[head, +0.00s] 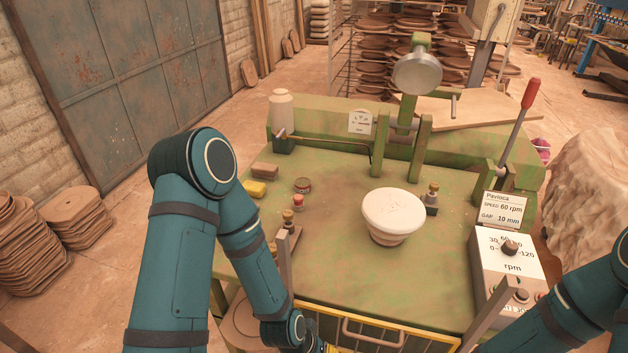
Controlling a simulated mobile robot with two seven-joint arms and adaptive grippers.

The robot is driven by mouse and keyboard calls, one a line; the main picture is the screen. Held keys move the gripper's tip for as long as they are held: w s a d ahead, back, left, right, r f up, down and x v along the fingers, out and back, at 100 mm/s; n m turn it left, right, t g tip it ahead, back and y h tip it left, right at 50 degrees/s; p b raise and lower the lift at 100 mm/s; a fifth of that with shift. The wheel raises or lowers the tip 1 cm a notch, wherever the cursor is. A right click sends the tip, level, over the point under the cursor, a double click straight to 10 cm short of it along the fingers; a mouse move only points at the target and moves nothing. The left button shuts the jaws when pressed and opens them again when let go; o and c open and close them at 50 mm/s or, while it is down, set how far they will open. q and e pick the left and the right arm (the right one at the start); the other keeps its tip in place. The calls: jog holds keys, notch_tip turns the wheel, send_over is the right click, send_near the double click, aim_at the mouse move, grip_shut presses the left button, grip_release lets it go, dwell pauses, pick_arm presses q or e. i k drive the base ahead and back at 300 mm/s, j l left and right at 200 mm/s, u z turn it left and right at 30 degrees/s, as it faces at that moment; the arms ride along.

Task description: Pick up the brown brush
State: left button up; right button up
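A small brown block-shaped thing (265,170), which may be the brown brush, lies at the left side of the green machine table (335,240). Its bristles cannot be made out. My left arm comes in from the left and bends down to the table's front left edge, well in front of the brown block.
Beside the brown block are a yellow sponge (255,188), a dark round jar (303,185) and a red-topped piece (298,202). A white bowl-shaped form (393,214) stands mid-table. A control box (507,262) and red-handled lever (518,122) are at right. A yellow guard (375,332) lines the front.

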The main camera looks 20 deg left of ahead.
aim_at(261, 171)
jog(key=j+u, duration=0.15)
jog(key=u, duration=2.8)
jog(key=i+j, duration=0.1)
jog(key=i, duration=1.2)
jog(key=i+z, duration=0.5)
jog(key=i+j+z, duration=0.25)
jog(key=i+z, duration=0.25)
jog(key=i+l+z, duration=0.1)
jog(key=i+z, duration=0.55)
jog(key=i, duration=0.15)
jog(key=i+j+z, duration=0.1)
jog(key=i+z, duration=0.5)
jog(key=i, duration=0.5)
jog(key=i+j+z, duration=0.2)
jog(key=i, duration=0.55)
jog(key=i+l, duration=0.05)
jog(key=l, duration=0.05)
